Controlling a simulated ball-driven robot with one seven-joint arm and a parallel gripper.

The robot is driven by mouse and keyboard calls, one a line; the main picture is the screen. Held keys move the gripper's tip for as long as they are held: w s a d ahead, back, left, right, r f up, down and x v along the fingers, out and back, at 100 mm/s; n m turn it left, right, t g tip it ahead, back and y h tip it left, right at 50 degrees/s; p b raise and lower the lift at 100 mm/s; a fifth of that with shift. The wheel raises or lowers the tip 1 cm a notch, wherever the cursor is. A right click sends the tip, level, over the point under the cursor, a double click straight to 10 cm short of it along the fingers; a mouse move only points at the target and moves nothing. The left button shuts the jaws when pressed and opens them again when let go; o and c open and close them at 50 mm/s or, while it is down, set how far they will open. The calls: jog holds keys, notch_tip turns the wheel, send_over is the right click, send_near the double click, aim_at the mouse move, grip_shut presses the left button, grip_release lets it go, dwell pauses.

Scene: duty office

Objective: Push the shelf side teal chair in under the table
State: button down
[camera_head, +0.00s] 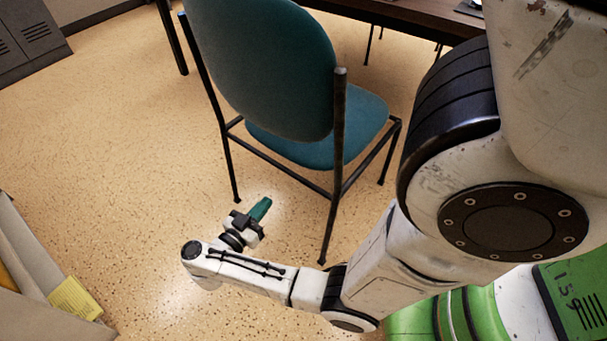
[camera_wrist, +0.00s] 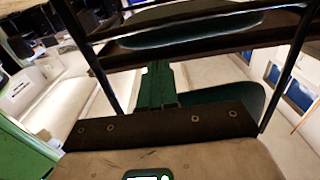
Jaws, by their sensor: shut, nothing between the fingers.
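The teal chair (camera_head: 262,62) stands upright with its back toward me, its teal seat (camera_head: 335,140) beyond the backrest and its dark metal legs on the floor. The dark brown table (camera_head: 400,14) is at the top right, beyond the chair; the seat appears short of the table's edge. My gripper (camera_head: 263,206) has green fingers closed together and empty. It is on the near side of the chair, appearing between its two near legs, with a visible gap to the frame. In the wrist view, the shut fingers (camera_wrist: 155,84) point toward the chair's dark frame (camera_wrist: 97,66).
Grey lockers (camera_head: 28,38) stand at the top left. A box-like thing with a yellow label (camera_head: 74,299) is at the lower left. Speckled floor (camera_head: 110,130) is clear left of the chair. A dark table leg (camera_head: 172,38) stands left of the backrest.

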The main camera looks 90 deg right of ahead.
send_near(296, 168)
jog(key=x, duration=0.5)
jog(key=shift+s+r, duration=0.15)
jog(key=shift+r, duration=0.1)
jog(key=shift+x, duration=0.8)
